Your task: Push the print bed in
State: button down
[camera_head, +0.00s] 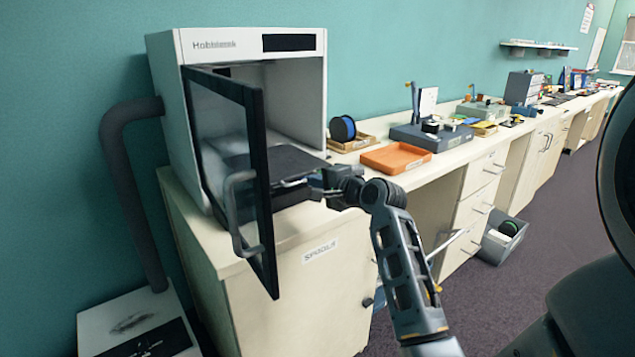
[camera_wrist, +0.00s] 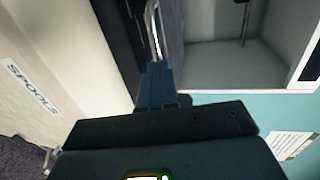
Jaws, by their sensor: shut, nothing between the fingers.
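The print bed (camera_head: 293,161) is a flat dark plate in the white printer enclosure (camera_head: 165,80), sticking out through its open front. The glazed, dark-framed door (camera_head: 262,190) stands swung open on the left, with a grey loop handle (camera_head: 236,210). My gripper (camera_head: 313,184) is at the right front of the bed, close to its front edge; I cannot tell if they touch. In the wrist view my gripper's fingers (camera_wrist: 157,80) are together and empty, pointing at a pale looped bar (camera_wrist: 154,32) beside a dark panel.
The printer stands on a pale cabinet (camera_head: 310,295) labelled SPOOLS. To the right are an orange tray (camera_head: 395,158), a spool (camera_head: 342,129) and a grey-blue device (camera_head: 430,137) on the counter. A grey bin (camera_head: 500,240) stands on the floor. A dark hose (camera_head: 125,180) runs down the left.

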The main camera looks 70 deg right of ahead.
aim_at(277, 159)
jog(key=r+x, duration=0.1)
jog(key=x, duration=0.4)
jog(key=r+b+x, duration=0.1)
jog(key=x, duration=0.5)
jog(key=r+x, duration=0.1)
jog(key=x, duration=0.5)
jog(key=shift+w+d+r, duration=0.2)
jog(key=shift+w+d, duration=0.05)
jog(key=shift+w, duration=0.1)
jog(key=shift+w+d, duration=0.2)
jog(key=shift+w, duration=0.1)
jog(key=shift+w+r+b, duration=0.15)
jog(key=shift+r+b, duration=0.1)
jog(key=shift+b, duration=0.05)
jog(key=shift+r, duration=0.1)
